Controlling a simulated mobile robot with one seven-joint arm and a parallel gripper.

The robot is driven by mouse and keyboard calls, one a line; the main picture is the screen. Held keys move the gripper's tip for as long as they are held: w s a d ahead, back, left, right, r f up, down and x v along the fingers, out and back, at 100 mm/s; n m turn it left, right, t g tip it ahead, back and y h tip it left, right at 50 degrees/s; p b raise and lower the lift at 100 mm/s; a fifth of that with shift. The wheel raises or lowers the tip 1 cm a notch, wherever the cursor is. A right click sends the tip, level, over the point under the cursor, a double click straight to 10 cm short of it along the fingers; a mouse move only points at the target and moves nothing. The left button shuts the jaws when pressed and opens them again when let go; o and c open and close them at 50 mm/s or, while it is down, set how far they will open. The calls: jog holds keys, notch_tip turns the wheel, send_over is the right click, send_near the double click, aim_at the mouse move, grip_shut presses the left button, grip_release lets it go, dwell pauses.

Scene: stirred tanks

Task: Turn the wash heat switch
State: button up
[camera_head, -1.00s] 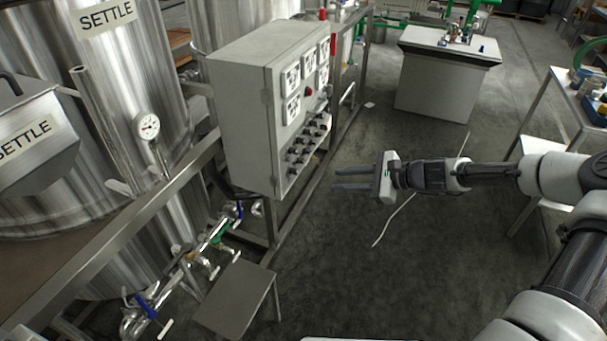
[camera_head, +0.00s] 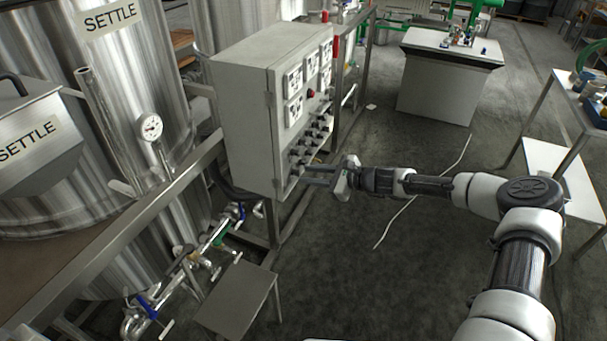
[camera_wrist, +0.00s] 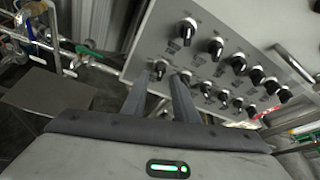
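The control panel's grey box (camera_head: 245,120) carries two rows of black rotary switches; they show in the wrist view as an upper row (camera_wrist: 215,47) and a lower row (camera_wrist: 223,98). The labels are too small to read, so I cannot tell which one is the wash heat switch. My gripper (camera_head: 308,174) is open, its fingers pointing left at the near lower end of the switch rows. In the wrist view the fingertips (camera_wrist: 160,80) lie around or just short of the leftmost lower switch (camera_wrist: 160,67); contact is unclear. Nothing is held.
Gauges (camera_head: 293,95) and a red button (camera_head: 311,93) sit above the switches. Steel tanks (camera_head: 120,50) and a frame rail (camera_head: 170,195) stand left. A small stool (camera_head: 238,295) and valves (camera_head: 150,308) are below. The floor right of the panel is open.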

aim_at(296, 173)
jog(key=shift+x, duration=1.5)
jog(key=shift+c, duration=0.6)
grip_shut()
jog(key=shift+b, duration=0.3)
